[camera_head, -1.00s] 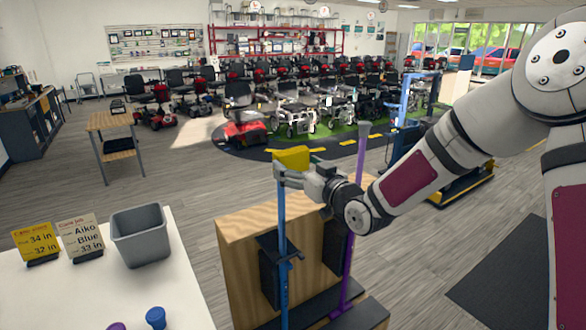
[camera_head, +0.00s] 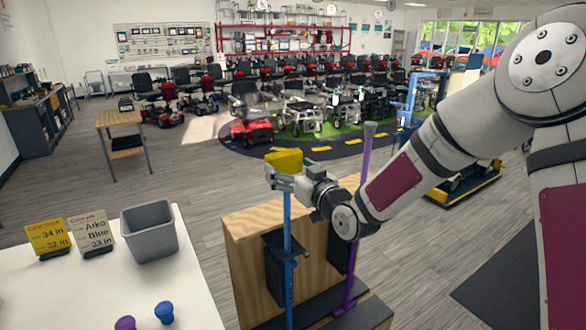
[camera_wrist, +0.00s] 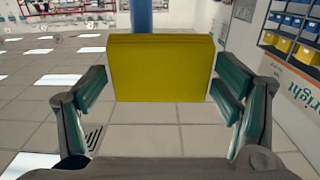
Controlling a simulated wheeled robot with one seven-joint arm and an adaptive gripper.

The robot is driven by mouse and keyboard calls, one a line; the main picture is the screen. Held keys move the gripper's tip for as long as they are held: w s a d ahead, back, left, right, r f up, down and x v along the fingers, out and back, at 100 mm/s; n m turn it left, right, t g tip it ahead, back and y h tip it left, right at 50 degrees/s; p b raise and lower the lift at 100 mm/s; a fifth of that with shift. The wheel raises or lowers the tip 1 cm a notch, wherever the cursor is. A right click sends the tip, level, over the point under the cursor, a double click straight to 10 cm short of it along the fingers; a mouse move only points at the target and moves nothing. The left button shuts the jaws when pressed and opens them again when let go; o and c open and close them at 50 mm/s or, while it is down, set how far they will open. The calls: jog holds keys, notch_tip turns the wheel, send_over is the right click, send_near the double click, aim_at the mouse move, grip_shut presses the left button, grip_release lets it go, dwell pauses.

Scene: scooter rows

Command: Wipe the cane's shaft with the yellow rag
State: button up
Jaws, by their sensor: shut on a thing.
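The yellow rag (camera_head: 284,161) looks like a flat yellow block. It also fills the middle of the wrist view (camera_wrist: 160,68). My gripper (camera_head: 283,178) is shut on it, one finger at each side. A blue cane (camera_head: 288,235) stands upright in a wooden stand, and its upper shaft is right at the rag and fingers. In the wrist view a blue shaft (camera_wrist: 141,16) rises behind the rag. Whether rag and shaft touch is hidden. A purple cane (camera_head: 362,190) stands to the right, behind my arm. One card (camera_head: 93,233) reads "Aiko Blue 33 in".
The wooden stand (camera_head: 252,270) has black holders and a dark base. A white table (camera_head: 60,295) at left bears a yellow card (camera_head: 47,237), a grey bin (camera_head: 149,232), a purple cap (camera_head: 125,323) and a blue cap (camera_head: 164,311). Scooters fill the background beyond open floor.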

jog(key=shift+a, duration=0.15)
jog(key=shift+p+v, duration=1.6)
jog(key=shift+v, duration=1.4)
jog(key=p+v, duration=0.1)
jog(key=v, duration=0.2)
jog(key=shift+p, duration=0.4)
jog(key=shift+w, duration=0.1)
jog(key=shift+b+x, duration=1.25)
jog(key=shift+x, duration=2.05)
jog(key=shift+b+x, duration=0.45)
jog(key=shift+x, duration=0.55)
